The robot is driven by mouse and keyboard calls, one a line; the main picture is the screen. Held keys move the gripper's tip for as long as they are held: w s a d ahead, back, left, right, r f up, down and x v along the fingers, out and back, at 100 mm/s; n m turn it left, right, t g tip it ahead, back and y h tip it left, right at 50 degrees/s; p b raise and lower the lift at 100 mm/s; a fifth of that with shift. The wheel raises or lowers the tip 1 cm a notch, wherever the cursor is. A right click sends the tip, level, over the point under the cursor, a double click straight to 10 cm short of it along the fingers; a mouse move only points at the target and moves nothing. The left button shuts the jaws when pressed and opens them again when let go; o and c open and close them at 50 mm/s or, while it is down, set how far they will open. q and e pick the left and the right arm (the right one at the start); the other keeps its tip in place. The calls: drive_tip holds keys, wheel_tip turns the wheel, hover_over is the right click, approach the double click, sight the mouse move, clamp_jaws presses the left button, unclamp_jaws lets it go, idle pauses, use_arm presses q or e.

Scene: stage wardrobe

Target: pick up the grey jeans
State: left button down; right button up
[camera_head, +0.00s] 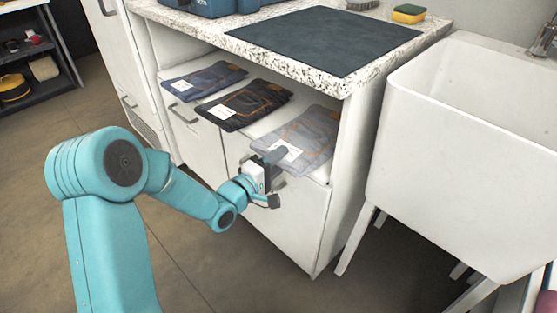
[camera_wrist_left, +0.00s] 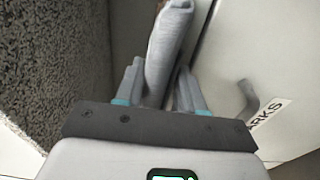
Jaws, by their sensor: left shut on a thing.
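The folded grey jeans (camera_head: 304,139) lie at the right end of the open shelf under the counter, with a white label on them. Two other folded pairs lie to their left: blue jeans (camera_head: 205,80) and black jeans (camera_head: 243,106). My left gripper (camera_head: 275,160) is at the front edge of the grey jeans. In the left wrist view the gripper (camera_wrist_left: 158,85) is shut on the grey jeans (camera_wrist_left: 168,45), whose folded edge stands between the two fingers. My right gripper is in neither view.
The speckled counter (camera_head: 190,19) overhangs the shelf (camera_head: 263,126), with a dark mat (camera_head: 320,40) on top. A white sink (camera_head: 460,120) stands close on the right. Cabinet fronts (camera_head: 285,215) lie below the shelf. The floor at front left is clear.

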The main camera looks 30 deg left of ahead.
use_arm(q)
drive_tip(key=shift+r, duration=0.2)
drive_tip(key=shift+r+p, duration=0.45)
drive_tip(key=shift+r, duration=0.1)
idle(0.3)
